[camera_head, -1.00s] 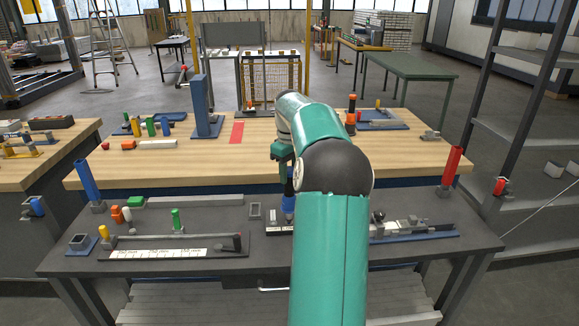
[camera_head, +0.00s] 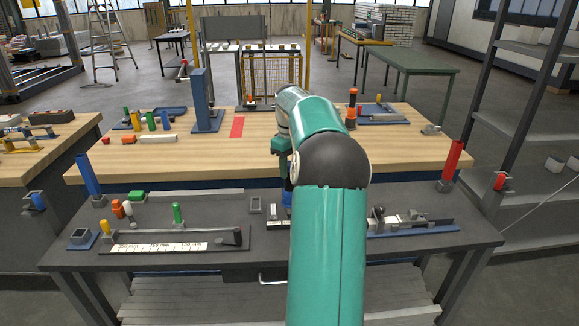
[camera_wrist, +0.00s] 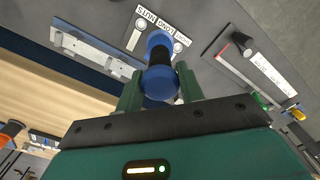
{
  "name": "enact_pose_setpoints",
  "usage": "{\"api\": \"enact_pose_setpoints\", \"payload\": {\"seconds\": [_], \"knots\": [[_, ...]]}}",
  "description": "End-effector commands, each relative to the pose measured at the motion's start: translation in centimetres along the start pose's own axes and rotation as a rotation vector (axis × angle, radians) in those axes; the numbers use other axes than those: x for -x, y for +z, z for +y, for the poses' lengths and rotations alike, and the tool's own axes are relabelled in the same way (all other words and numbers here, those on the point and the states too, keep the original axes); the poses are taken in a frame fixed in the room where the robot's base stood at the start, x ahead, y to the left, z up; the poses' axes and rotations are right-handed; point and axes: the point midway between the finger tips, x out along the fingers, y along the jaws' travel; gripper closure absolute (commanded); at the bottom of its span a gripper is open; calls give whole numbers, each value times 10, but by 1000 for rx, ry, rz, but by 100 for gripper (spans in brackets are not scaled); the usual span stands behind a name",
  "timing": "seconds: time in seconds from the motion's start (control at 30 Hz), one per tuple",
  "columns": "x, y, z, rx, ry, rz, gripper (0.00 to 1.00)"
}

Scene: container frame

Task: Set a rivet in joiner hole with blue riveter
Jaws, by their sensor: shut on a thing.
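My gripper (camera_wrist: 159,88) is shut on a blue cylindrical tool with a black band, the blue riveter (camera_wrist: 159,45). In the wrist view the green fingers press on both sides of it. In the head view my arm hides most of the gripper, and a bit of blue (camera_head: 287,198) shows beside it over the dark bench (camera_head: 215,262). In the wrist view the tool overlaps a dark plate (camera_wrist: 137,36) with labels reading NUTS, LONG and possibly SHORT. I cannot tell whether it touches the plate. I cannot make out a rivet or the joiner hole.
A rail fixture (camera_head: 412,226) lies right of my arm. A blue post (camera_head: 88,176) and a red post (camera_head: 451,162) stand at the bench ends. A wooden table (camera_head: 220,153) stands behind.

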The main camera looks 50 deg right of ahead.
Motion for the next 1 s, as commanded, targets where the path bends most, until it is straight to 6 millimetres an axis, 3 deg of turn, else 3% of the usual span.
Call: {"api": "enact_pose_setpoints", "payload": {"seconds": [1.0], "knots": [[-12,0,0,0,1,0,86]]}}
